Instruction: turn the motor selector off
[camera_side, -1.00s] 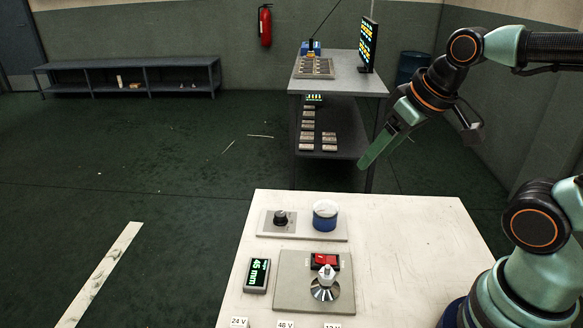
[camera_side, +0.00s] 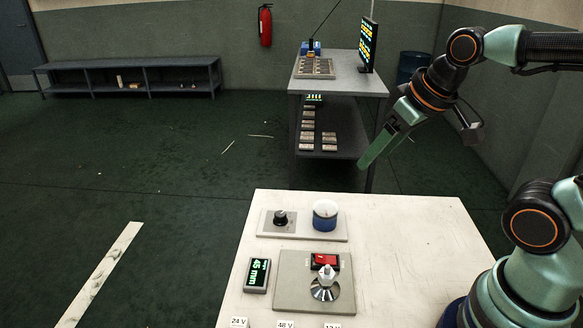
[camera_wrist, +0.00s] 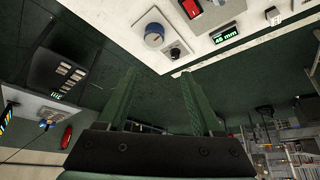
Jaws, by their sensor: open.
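A black rotary knob (camera_side: 280,217) stands on a small grey plate at the back left of the white table in the side view; it also shows in the wrist view (camera_wrist: 175,53). A red rocker switch (camera_side: 325,261) and a silver knob on a round dial (camera_side: 325,285) share a larger plate in front. I cannot read a label saying which is the motor selector. My gripper (camera_side: 370,158) is open and empty, above and beyond the table's back edge, apart from all controls. Its two green fingers (camera_wrist: 157,75) show in the wrist view.
A display (camera_side: 257,274) reading 45 mm lies left of the larger plate. Voltage tags (camera_side: 239,322) line the front. The white table's right side (camera_side: 420,240) is clear. A grey shelf table (camera_side: 340,85) stands behind.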

